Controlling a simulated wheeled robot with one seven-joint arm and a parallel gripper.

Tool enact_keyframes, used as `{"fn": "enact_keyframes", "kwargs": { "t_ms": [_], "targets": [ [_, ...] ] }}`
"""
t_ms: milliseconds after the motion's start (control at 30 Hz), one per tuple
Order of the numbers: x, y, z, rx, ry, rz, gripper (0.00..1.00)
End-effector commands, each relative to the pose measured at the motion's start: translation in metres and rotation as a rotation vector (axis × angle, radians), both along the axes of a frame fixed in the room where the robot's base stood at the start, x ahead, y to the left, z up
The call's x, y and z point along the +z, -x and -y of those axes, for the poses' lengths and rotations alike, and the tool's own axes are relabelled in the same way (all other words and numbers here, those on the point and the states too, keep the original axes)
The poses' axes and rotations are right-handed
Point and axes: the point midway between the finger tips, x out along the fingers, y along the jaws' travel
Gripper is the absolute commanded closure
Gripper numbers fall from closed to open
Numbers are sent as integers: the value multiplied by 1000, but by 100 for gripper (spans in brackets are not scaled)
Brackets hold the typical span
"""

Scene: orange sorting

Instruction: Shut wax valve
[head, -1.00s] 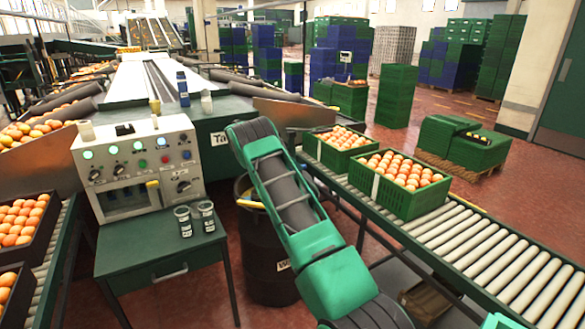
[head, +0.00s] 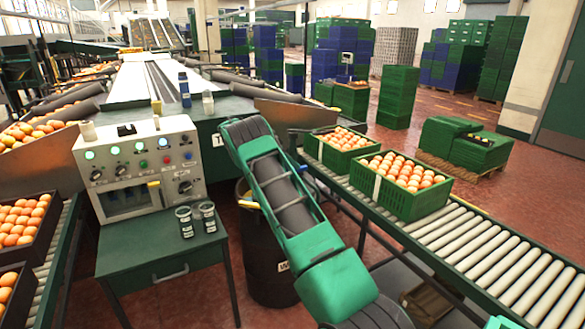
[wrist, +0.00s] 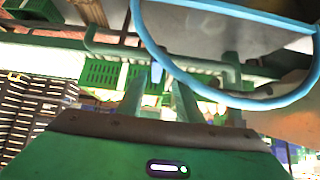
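A dark drum (head: 266,262) with a partly covered label starting with W stands behind my arm in the head view. A small yellow handle (head: 248,204) shows at its upper left edge; I cannot tell whether it is the wax valve or how it is set. My gripper is hidden behind my arm in the head view. In the wrist view my gripper (wrist: 158,90) shows two green fingers apart, with nothing clearly held between them. A light-blue hoop (wrist: 170,68) curves across the upper right, close to the camera; I cannot tell what it belongs to.
A control panel (head: 128,150) with knobs and lit buttons stands on a green table (head: 150,250) left of the drum, beside two labelled jars (head: 185,222). A roller conveyor (head: 480,250) with green orange crates (head: 395,203) runs along the right. Red floor shows between.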

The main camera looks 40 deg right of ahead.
Motion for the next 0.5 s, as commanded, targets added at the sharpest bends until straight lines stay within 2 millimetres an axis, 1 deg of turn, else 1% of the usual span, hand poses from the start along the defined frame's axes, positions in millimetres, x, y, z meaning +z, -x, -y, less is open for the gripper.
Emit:
{"fn": "enact_keyframes", "kwargs": {
  "t_ms": [33,233,400,500],
  "targets": [
    [8,-4,-9,5,1,2,67],
    [35,-12,-33,5,3,3,67],
    [49,-16,-47,4,3,2,67],
    [54,-18,-52,6,3,2,67]
  ]
}}
